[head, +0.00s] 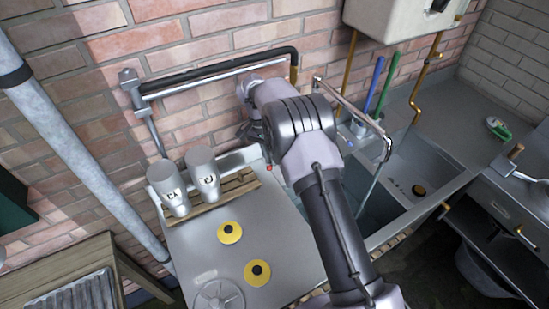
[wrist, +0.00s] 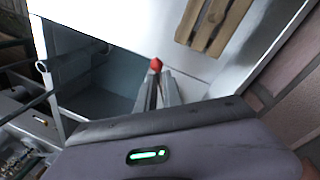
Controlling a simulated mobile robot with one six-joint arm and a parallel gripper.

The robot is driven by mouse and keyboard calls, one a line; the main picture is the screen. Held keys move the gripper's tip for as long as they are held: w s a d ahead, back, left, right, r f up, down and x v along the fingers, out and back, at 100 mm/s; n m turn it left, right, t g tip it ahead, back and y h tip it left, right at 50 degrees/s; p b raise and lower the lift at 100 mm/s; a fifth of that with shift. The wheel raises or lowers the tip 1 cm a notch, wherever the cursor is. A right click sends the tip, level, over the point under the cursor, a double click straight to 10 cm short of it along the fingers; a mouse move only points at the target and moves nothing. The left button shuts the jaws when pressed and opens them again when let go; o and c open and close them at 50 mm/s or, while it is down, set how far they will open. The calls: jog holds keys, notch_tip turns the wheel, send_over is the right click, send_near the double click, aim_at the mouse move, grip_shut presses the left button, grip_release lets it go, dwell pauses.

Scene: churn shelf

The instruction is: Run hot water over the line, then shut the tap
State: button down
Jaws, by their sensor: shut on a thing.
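My gripper (wrist: 158,88) points down at the edge between the steel worktop and the sink. Its fingers are shut on a small red-tipped tap handle (wrist: 155,64); the red also shows in the head view (head: 268,168). A metal spout (head: 352,107) reaches over the sink (head: 424,168), and its end shows in the wrist view (wrist: 43,66). A thin pale streak (head: 371,184), which looks like water, drops from the spout's end into the near basin. A black pipe and a pale pipe (head: 215,78) run along the brick wall. My arm hides part of the sink.
Two metal churns (head: 174,190) (head: 203,177) stand on a wooden slatted board (head: 238,185). Blue and green handles (head: 374,82) (head: 389,80) rise behind the sink. A grey pipe (head: 85,165) slants at left.

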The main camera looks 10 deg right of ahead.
jog(key=shift+w+a+m, duration=0.15)
jog(key=shift+w+m, duration=0.05)
jog(key=shift+m, duration=0.1)
dwell(0.4)
jog(key=c, duration=1.5)
grip_release()
